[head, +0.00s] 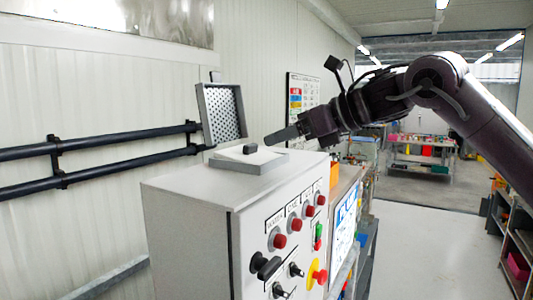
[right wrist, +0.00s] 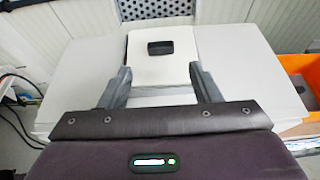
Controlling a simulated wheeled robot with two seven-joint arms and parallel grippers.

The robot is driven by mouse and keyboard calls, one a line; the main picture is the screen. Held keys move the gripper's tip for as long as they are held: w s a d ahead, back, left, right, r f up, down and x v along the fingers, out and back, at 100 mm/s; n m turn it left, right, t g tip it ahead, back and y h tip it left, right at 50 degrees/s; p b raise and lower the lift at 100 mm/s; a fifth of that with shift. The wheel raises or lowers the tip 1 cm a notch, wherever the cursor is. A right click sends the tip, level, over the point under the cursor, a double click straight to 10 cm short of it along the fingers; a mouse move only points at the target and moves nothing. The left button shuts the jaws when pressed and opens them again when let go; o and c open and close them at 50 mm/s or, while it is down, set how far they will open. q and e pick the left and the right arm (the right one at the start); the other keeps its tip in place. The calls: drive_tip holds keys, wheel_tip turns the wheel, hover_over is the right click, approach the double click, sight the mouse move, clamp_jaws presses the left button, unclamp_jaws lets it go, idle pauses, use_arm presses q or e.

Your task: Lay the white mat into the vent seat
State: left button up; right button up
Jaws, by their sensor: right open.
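The white mat (head: 262,156) with its dark grip block (head: 250,148) is at the grey vent seat (head: 250,167) on top of the cabinet. It looks roughly flat inside the seat's rim; I cannot tell if it is fully down. It also shows in the right wrist view (right wrist: 147,71), with the dark block near its far side. The perforated vent lid (head: 222,114) stands open behind. My right gripper (head: 268,140) is open and empty, its fingers (right wrist: 162,78) apart above the near side of the seat. My left gripper is not in view.
The pale cabinet (head: 185,190) has red buttons, black knobs and a yellow-based red stop button on its front. Black pipes (head: 100,145) run along the wall at left. An orange bin (right wrist: 298,72) is at the right. Open floor lies to the right.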

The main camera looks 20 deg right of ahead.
drive_tip(key=b+v, duration=0.1)
drive_tip(key=v, duration=0.4)
drive_tip(key=shift+s, duration=0.15)
